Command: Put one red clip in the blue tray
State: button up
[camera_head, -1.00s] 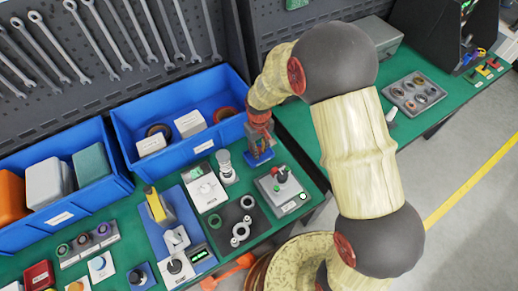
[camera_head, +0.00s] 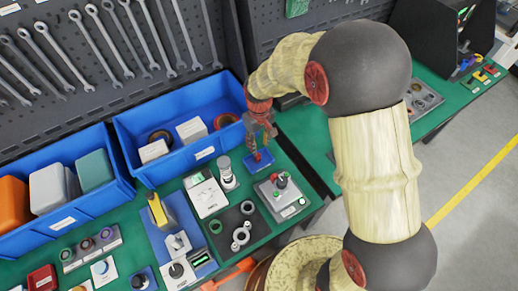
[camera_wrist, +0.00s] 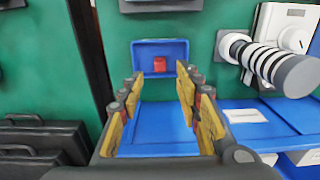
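The small blue tray (camera_head: 262,163) lies on the green bench just below my gripper (camera_head: 261,125). In the wrist view the tray (camera_wrist: 178,55) lies beyond the fingertips. A small red piece, which looks like the red clip (camera_wrist: 160,64), rests inside the tray. My gripper (camera_wrist: 160,76) is open, with its yellow-padded fingers apart and nothing between them. It is above the tray and clear of it. More small coloured clips, some red (camera_head: 477,76), stand on the far right bench.
A large blue bin (camera_head: 207,155) with boxes and rolls stands left of my gripper. A grey device with knobs (camera_head: 283,197), a white meter (camera_head: 206,196) and a ribbed cylinder (camera_head: 227,172) stand close to the tray. A wrench board rises behind.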

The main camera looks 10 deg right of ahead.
jog(key=s+d+r+m+t, duration=0.1)
jog(key=s+d+r, duration=0.15)
jog(key=r, duration=0.45)
jog(key=s+d+r+t, duration=0.1)
jog(key=s+r, duration=0.2)
jog(key=r, duration=0.3)
jog(key=s+d+r+m+t, duration=0.1)
jog(key=s+d+r, duration=0.1)
jog(key=r, duration=0.5)
jog(key=s+d+r+m+t, duration=0.1)
jog(key=s+d+r, duration=0.1)
jog(key=s+r, duration=0.2)
jog(key=s+d+r+m+t, duration=0.1)
jog(key=s+d+r, duration=0.2)
jog(key=s, duration=0.8)
jog(key=shift+r+m+t, duration=0.3)
jog(key=shift+r, duration=0.1)
jog(key=shift+f, duration=0.4)
